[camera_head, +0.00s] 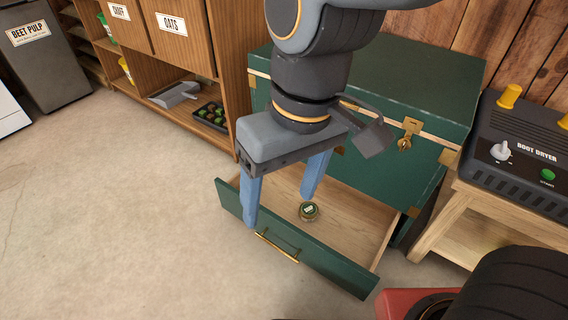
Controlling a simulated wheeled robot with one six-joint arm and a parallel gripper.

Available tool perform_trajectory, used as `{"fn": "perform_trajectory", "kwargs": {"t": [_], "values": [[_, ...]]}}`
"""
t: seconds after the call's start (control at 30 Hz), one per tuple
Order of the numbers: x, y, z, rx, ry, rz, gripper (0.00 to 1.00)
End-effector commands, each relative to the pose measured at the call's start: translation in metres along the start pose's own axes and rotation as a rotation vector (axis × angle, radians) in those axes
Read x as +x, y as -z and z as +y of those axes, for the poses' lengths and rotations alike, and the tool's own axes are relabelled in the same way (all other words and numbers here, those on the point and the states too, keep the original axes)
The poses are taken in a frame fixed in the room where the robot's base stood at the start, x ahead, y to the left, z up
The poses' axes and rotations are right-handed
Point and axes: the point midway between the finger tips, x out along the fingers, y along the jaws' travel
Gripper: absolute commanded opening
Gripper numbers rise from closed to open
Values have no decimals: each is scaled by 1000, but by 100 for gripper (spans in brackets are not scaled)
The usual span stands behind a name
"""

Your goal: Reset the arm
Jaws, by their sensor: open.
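My gripper (283,208) has two blue fingers pointing down, spread wide apart with nothing between them. It is above the open drawer (352,231) of the green trunk (412,88). The left finger shows in front of the drawer's front panel, and the right finger shows over the drawer's inside. My wrist hides part of the trunk's front and lid.
A boot dryer (520,150) stands on a wooden bench (480,215) at right. A wooden shelf unit (235,60) with a scoop (174,95) and a black tray (211,117) stands at left. A beet pulp bin (50,70) is far left. The floor at front left is clear.

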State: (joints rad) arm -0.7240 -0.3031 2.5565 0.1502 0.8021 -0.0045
Motion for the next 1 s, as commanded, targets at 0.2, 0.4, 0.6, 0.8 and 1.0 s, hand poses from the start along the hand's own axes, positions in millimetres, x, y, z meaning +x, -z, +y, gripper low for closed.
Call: {"fn": "perform_trajectory", "kwargs": {"t": [0.2, 0.4, 0.6, 0.8, 1.0], "values": [[-1, -3, -1, 7, 2, -1, 71], [-1, -2, -1, 6, 2, 0, 71], [-2, -2, -1, 8, 2, 1, 71], [-7, -2, -1, 19, 5, 3, 71], [-11, -2, -2, 30, 8, 5, 71]]}}
